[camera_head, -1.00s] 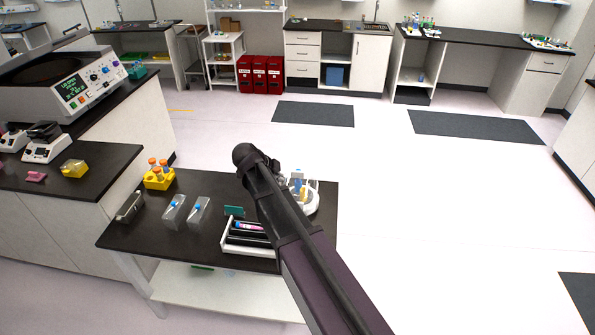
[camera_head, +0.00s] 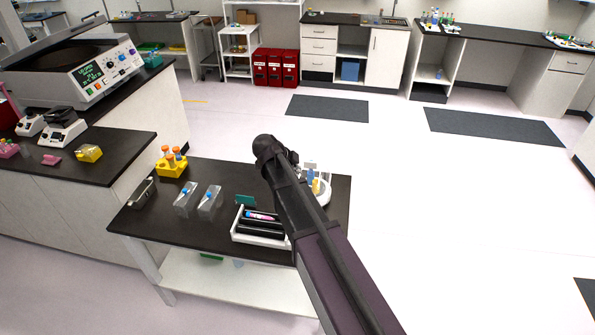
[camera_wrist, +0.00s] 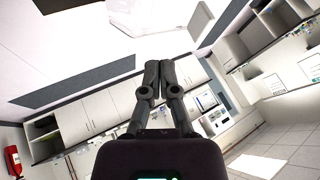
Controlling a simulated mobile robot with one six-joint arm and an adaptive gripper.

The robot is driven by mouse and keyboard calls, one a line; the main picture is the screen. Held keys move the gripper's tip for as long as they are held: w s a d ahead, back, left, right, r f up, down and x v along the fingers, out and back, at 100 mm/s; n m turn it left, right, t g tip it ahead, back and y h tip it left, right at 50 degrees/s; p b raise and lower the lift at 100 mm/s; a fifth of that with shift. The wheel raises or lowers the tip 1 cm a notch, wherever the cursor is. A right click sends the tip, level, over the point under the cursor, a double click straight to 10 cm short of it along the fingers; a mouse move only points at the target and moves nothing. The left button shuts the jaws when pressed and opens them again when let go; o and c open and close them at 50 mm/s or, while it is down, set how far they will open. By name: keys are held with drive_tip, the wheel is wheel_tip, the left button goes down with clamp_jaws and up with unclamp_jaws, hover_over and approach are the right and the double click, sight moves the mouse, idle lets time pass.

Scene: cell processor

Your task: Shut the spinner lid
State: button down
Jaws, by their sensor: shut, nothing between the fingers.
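The spinner (camera_head: 100,72) is the large white unit on the counter at the upper left of the head view. It has a control panel with a green display, and a dark round area on top. A thin grey edge (camera_head: 78,27) rises behind that area; it may be the lid seen nearly edge-on, but I cannot tell its angle. My gripper (camera_wrist: 152,66) is shut and empty in the wrist view, facing cabinets and the ceiling.
A dark-topped cart (camera_head: 222,172) below my arm holds a yellow tube rack (camera_head: 171,168), clear boxes (camera_head: 209,203) and a white tray (camera_head: 262,238). A lower counter (camera_head: 112,149) with small devices stands before the spinner. Open floor (camera_head: 430,200) lies to the right.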

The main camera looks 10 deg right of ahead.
sight(313, 170)
drive_tip(key=b+x, duration=0.5)
drive_tip(key=x, duration=0.2)
drive_tip(key=shift+a+f, duration=0.1)
drive_tip(key=shift+w+d+r+p, duration=0.15)
drive_tip(key=shift+w+r+p, duration=0.05)
drive_tip(key=shift+w, duration=0.35)
drive_tip(key=shift+w+d+r+p, duration=0.15)
drive_tip(key=shift+w+r, duration=0.05)
drive_tip(key=shift+w, duration=0.35)
drive_tip(key=shift+w+d, duration=0.2)
drive_tip(key=shift+w, duration=0.4)
drive_tip(key=shift+w+d, duration=0.1)
